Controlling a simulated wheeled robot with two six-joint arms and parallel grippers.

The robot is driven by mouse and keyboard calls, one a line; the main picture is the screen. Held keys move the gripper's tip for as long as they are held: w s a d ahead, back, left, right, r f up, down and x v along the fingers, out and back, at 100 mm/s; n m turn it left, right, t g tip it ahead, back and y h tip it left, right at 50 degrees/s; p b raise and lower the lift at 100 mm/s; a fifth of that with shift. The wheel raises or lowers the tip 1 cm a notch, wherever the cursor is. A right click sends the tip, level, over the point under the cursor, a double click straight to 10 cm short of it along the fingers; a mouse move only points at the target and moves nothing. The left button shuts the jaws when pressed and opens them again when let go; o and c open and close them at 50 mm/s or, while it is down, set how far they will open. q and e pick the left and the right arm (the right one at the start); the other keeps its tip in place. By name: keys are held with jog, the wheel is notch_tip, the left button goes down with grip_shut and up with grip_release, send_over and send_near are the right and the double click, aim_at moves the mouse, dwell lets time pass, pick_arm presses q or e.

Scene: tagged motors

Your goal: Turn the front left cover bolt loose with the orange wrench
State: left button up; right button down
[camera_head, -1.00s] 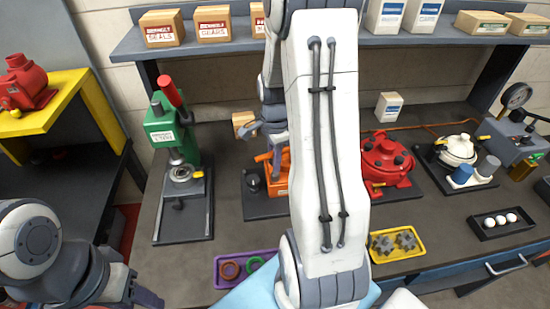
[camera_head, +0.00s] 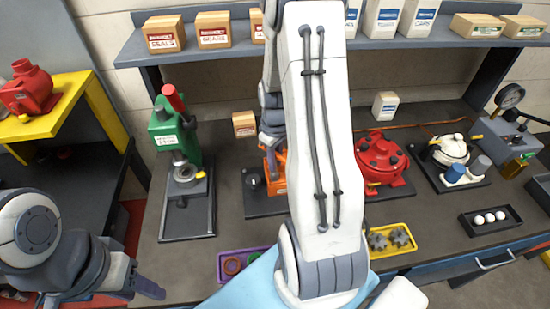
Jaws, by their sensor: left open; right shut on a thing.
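My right arm crosses the middle of the head view, and its gripper (camera_head: 272,140) is low over an orange unit (camera_head: 279,172) on a dark base plate. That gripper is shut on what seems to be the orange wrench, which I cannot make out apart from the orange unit. A red round machine (camera_head: 381,160) with dark knobs on its cover stands just right of the arm. The front left cover bolt cannot be made out; the arm hides part of the bench. My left gripper (camera_head: 150,288) is open and empty at the lower left, away from the bench objects.
A green press (camera_head: 172,135) stands to the left. A purple tray (camera_head: 226,265) with rings and a yellow tray (camera_head: 397,250) with gears lie at the front edge. A white-topped machine (camera_head: 453,150) and a dark tray (camera_head: 476,228) of white balls are right. A shelf (camera_head: 225,50) holds boxes.

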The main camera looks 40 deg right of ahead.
jog(key=shift+n, duration=0.6)
jog(key=shift+m, duration=0.6)
jog(key=shift+r, duration=0.15)
jog(key=shift+r+p, duration=0.85)
jog(key=shift+p, duration=0.05)
notch_tip(320, 180, up, 5)
jog(key=p, duration=0.4)
jog(key=shift+r+p, duration=0.1)
jog(key=shift+p, duration=0.2)
